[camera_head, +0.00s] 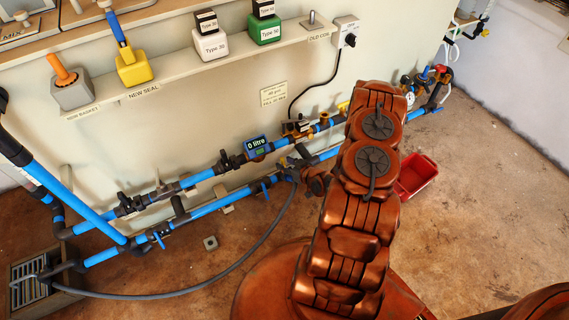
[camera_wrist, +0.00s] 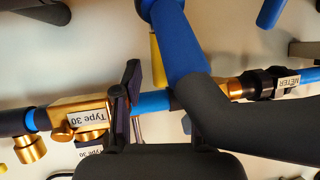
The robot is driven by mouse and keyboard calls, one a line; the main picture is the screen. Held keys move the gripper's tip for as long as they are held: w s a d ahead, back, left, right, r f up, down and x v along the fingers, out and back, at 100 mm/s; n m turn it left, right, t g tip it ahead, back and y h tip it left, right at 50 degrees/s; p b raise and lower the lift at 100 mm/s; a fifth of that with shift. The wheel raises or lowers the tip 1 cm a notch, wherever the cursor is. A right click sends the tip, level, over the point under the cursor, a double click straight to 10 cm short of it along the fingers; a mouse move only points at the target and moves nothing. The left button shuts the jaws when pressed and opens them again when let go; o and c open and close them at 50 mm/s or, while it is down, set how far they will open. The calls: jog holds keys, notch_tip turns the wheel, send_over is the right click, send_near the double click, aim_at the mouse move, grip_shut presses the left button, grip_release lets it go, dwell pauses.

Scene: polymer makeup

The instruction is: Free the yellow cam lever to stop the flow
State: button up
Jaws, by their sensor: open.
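A yellow lever-like piece (camera_wrist: 157,62) shows in the wrist view at a blue pipe, partly hidden by a blue tube and dark elbow close to the camera. I cannot tell its catch. My gripper (camera_wrist: 160,100) is open; one dark finger stands upright left of the yellow piece, near the brass fitting (camera_wrist: 90,108) labelled "Type 30". The other finger is mostly hidden by the elbow. I cannot tell whether the finger touches anything. In the head view the gripper is near the pipes, largely hidden by my arm. A yellow part (camera_head: 343,106) shows on the upper pipe there.
The meter (camera_head: 257,146) on the upper pipe reads "0 litre". A lower blue pipe (camera_head: 215,202) runs parallel in front. A grey hose (camera_head: 215,287) curves over the floor to a drain (camera_head: 40,268). A red bin (camera_head: 416,178) stands right of my arm. A shelf (camera_head: 180,78) is above.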

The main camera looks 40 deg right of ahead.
jog(key=v, duration=1)
jog(key=shift+s+r, duration=0.2)
jog(key=shift+s, duration=0.15)
jog(key=d+r+n+g+h+p, duration=0.1)
jog(key=d+r+g+p, duration=0.2)
jog(key=r+p, duration=0.35)
jog(key=d+r+n+g+h+p, duration=0.1)
jog(key=d+r+g+p, duration=0.25)
jog(key=r, duration=0.55)
jog(key=a+r+m+g+h+p, duration=0.1)
jog(key=a+r+g+h+p, duration=0.2)
jog(key=r+p, duration=1.15)
jog(key=s+a+r+m+g, duration=0.1)
jog(key=s+a+r, duration=0.25)
jog(key=r, duration=0.55)
jog(key=s+a+r+g+y+p, duration=0.1)
jog(key=s+a+r, duration=0.1)
jog(key=a+r, duration=0.45)
jog(key=s+a+r+m+g, duration=0.1)
jog(key=s+a+r, duration=0.2)
jog(key=r, duration=0.7)
jog(key=s+a+r+g+y+p, duration=0.2)
jog(key=s+a+r+p, duration=0.5)
jog(key=s+a+r, duration=0.6)
jog(key=shift+s+r+n+y, duration=0.3)
jog(key=shift+s+r, duration=0.05)
jog(key=shift+s, duration=0.15)
jog(key=shift+a, duration=0.1)
